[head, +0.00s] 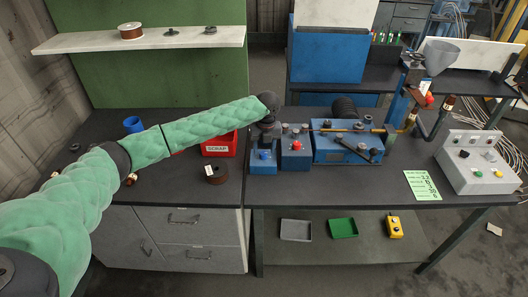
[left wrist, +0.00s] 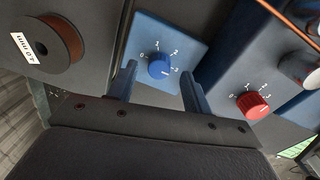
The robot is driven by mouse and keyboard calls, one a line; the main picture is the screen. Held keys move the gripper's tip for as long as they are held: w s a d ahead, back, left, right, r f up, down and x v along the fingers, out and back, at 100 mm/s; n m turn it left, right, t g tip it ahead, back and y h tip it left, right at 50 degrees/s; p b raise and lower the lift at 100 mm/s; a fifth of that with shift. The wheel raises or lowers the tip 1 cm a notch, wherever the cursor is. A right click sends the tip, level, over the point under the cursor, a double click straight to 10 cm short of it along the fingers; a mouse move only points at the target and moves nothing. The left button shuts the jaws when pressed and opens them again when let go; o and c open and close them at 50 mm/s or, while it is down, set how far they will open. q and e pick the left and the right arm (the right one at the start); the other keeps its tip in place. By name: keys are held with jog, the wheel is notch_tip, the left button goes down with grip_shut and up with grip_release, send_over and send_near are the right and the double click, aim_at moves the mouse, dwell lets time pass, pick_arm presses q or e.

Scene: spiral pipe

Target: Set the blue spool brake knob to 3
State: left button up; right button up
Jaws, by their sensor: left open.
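The blue spool brake knob (left wrist: 159,67) sits on a blue dial plate (left wrist: 150,28) marked 0 to 3 in the left wrist view. A pale mark shows on its lower-right side; I cannot tell exactly which number it points to. In the head view the knob (head: 264,155) is on the front of a small blue box. My left gripper (left wrist: 157,74) is open, its two fingers on either side of the knob with gaps visible. In the head view this gripper (head: 268,126) is just above the blue box. My right gripper is not in view.
A red knob (left wrist: 252,104) with its own dial is right of the blue one. A spool (left wrist: 48,42) lies to the left. The blue winding machine (head: 345,148) stands to the right. A red scrap bin (head: 219,148) is behind my left arm.

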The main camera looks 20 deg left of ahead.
aim_at(265, 153)
pick_arm(q)
jog(key=shift+d+r+b, duration=0.15)
jog(key=shift+r+b, duration=0.75)
jog(key=shift+r, duration=2.15)
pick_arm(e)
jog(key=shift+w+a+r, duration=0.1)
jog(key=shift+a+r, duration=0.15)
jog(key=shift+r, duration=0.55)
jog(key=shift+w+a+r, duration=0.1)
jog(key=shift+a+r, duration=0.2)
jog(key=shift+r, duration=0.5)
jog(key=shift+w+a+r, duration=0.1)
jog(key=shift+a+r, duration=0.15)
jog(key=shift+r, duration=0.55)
